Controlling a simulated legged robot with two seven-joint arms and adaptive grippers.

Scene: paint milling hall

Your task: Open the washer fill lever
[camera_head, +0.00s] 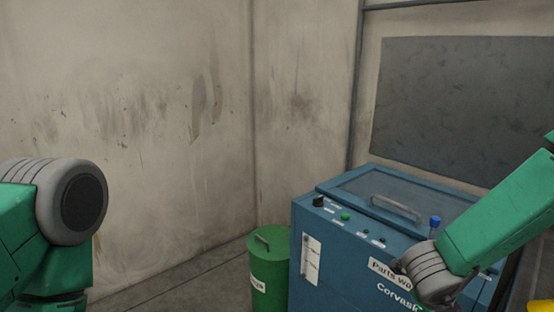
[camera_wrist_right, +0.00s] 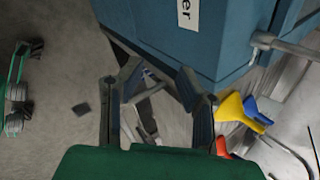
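The blue parts washer (camera_head: 345,225) stands at the right in the head view, and its side fills the top of the right wrist view (camera_wrist_right: 190,45). A small blue-capped upright part (camera_head: 434,222) rises from its top edge; I cannot tell whether this is the fill lever. A grey bent bar (camera_wrist_right: 270,40) sticks out by the washer's side in the wrist view. My right gripper (camera_wrist_right: 159,72) is open and empty, below the washer's edge, over the floor. In the head view it is hidden; only my right arm shows before the washer's front. My left gripper is out of view.
A green bin (camera_head: 270,275) with a lid handle stands left of the washer. The washer's lid has a grey handle (camera_head: 395,208). Yellow (camera_wrist_right: 230,108) and blue (camera_wrist_right: 256,108) parts sit right of the gripper in the wrist view. Floor at the left is largely clear.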

